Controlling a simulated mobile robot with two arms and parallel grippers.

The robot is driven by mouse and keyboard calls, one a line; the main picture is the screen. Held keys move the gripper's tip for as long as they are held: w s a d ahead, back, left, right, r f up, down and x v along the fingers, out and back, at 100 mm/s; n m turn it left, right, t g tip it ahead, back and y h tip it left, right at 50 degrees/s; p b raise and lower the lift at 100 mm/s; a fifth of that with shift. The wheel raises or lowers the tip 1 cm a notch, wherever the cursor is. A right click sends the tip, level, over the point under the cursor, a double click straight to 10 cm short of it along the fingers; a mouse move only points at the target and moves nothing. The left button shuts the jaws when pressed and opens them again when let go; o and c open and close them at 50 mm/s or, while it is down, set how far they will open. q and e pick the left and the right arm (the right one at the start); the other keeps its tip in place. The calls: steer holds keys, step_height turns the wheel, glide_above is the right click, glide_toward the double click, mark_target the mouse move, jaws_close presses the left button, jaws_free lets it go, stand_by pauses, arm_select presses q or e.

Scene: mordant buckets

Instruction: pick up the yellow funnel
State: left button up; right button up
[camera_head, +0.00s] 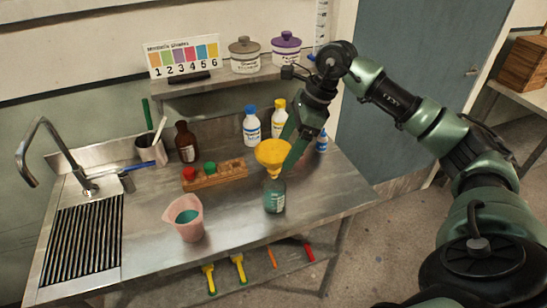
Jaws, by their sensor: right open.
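The funnel's cone hides part of the fingers. I cannot tell whether they touch the funnel. My left gripper is not in view.
White bottles with blue (251,130) and yellow (279,122) caps stand behind. A wooden rack (214,177) and a pink jug (188,218) are to the left. The bench's front right (325,200) is clear. A shelf (205,86) with two lidded pots is above.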

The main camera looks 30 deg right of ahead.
mark_target(277, 160)
steer(key=p+x, duration=0.2)
steer(key=x, duration=0.4)
steer(key=shift+a, duration=0.15)
steer(key=shift+w+f, duration=0.15)
steer(key=shift+f, duration=0.25)
steer(key=c, duration=1.1)
steer(key=shift+r, duration=0.7)
steer(key=shift+c, duration=0.2)
step_height(277, 160, up, 19)
steer(key=b, duration=0.3)
steer(key=shift+b, duration=0.35)
steer(key=shift+f, duration=0.1)
step_height(277, 160, up, 5)
steer(key=p, duration=0.5)
